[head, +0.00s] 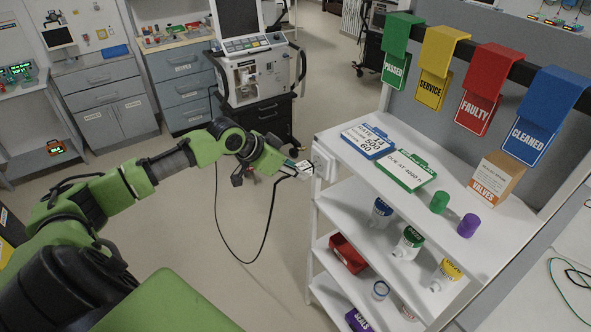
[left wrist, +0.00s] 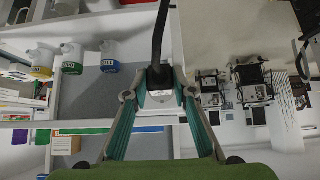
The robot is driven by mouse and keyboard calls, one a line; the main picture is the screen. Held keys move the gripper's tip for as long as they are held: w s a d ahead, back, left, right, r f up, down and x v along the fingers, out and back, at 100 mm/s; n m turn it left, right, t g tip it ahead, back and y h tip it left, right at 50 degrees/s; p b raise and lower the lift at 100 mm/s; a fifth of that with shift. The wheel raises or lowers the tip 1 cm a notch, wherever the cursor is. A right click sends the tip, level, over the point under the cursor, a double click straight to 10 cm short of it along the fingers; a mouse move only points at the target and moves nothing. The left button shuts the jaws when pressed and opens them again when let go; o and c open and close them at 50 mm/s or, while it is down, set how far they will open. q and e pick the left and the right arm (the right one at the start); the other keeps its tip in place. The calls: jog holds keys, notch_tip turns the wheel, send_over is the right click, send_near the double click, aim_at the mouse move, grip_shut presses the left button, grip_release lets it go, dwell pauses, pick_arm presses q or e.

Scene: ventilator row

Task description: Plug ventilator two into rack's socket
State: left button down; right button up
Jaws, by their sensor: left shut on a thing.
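A ventilator (head: 255,78) with a screen stands on a black cart behind my left arm; I cannot read a number on it. A black cable (head: 268,225) hangs in a loop from my left gripper toward the cart. My left gripper (head: 297,170) is shut on the white plug, beside the rack's left end. The plug (left wrist: 158,97) shows between the fingers in the left wrist view, with its cable running up. The rack's white socket box (head: 322,161) is on the rack's end, right by the fingertips. Whether the plug is in it is hidden. My right gripper is out of view.
The white rack (head: 400,190) holds clipboards (head: 405,168), bottles, a red bin (head: 347,254) and a valves box (head: 495,178). Coloured tags hang from a rail above it. Drawer cabinets stand along the back. The floor (head: 230,260) left of the rack is clear except for the cable.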

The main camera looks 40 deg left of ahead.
aim_at(304, 165)
pick_arm(q)
jog(key=shift+w+d, duration=0.25)
jog(key=shift+w, duration=0.3)
jog(key=shift+w+d, duration=0.2)
jog(key=shift+w, duration=0.35)
jog(key=shift+w+r, duration=0.1)
jog(key=shift+r, duration=0.15)
dwell(0.8)
jog(key=c, duration=1.6)
grip_release()
jog(key=shift+d, duration=0.1)
jog(key=shift+w+d+f, duration=0.1)
jog(key=shift+w+f, duration=0.1)
jog(key=shift+w, duration=0.05)
jog(key=shift+s, duration=0.1)
jog(key=shift+s+r, duration=0.15)
jog(key=v, duration=1.1)
jog(key=shift+r, duration=0.2)
